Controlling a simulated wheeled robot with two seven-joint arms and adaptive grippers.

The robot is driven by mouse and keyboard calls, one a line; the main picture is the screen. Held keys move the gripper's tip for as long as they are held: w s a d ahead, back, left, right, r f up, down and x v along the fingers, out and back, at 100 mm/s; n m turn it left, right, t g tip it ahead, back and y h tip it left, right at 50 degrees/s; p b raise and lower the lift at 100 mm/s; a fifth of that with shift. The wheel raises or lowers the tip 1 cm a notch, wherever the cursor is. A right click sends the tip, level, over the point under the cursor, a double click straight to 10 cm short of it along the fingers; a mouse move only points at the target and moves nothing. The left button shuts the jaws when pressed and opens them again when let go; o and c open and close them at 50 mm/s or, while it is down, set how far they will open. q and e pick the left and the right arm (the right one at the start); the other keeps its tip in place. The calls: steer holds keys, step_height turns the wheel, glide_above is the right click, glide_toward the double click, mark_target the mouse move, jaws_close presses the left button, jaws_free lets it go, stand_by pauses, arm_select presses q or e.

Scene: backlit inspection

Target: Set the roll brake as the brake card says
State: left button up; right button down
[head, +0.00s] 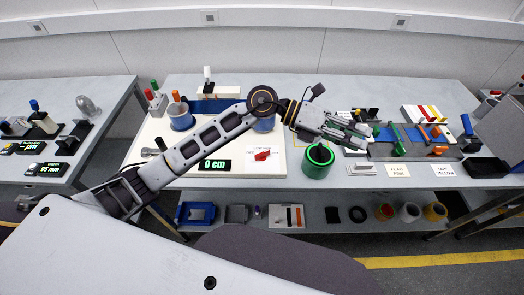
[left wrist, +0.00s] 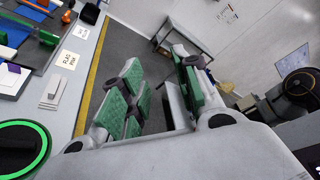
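A white board (head: 222,180) on the middle table carries a black display reading "0 cm" (head: 214,164) and a white plate with a red lever or knob (head: 262,155). The plate's print is too small to read, and I cannot pick out a brake card for certain. My left gripper (head: 358,136) is above the table, right of the board, with empty space between its green-padded fingers in the left wrist view (left wrist: 156,62). My right gripper is not in view.
A dark cylinder with a green rim (head: 319,167) stands just below my left gripper. White label cards (head: 398,170) and a grey rack of coloured-handled tools (head: 425,138) lie to the right. A lower shelf (head: 333,222) holds trays and rolls. Another table (head: 60,165) stands left.

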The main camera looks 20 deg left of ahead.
arm_select(q)
step_height(320, 180, down, 5)
steer(key=a+m+y, duration=0.2)
steer(key=a+y, duration=0.1)
steer(key=y, duration=1.3)
glide_above(262, 153)
step_height(262, 153, down, 6)
steer(key=shift+w+r+n+t, duration=0.1)
steer(key=shift+r+n+t, duration=0.05)
steer(key=shift+n+t, duration=0.25)
step_height(262, 153, down, 12)
steer(key=shift+f+p, duration=0.2)
steer(key=shift+p, duration=0.95)
steer(key=shift+f, duration=0.7)
